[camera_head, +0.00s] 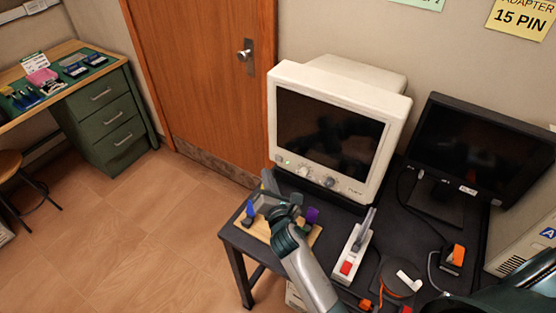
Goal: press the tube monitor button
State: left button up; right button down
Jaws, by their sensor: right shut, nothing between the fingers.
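The tube monitor (318,175) is a cream CRT with a dark screen (325,132), standing on the dark table. Its lower front strip has a small green light (287,163) at the left and round knobs (302,172) near the middle. Which of these small parts is the button is too small to tell. My right gripper (267,181) is shut and empty. It is just in front of and below the monitor's lower left corner; whether it touches the monitor cannot be told. My left gripper is not in view.
A wooden board (257,229) with small coloured parts lies under my right gripper. A white block with a red button and grey lever (351,255) stands right of my arm. A black flat monitor (480,145) stands at the right. Orange-and-black items (454,257) lie near it.

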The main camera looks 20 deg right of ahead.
jog(key=shift+s+a, duration=0.65)
jog(key=shift+a, duration=0.2)
dwell(1.9)
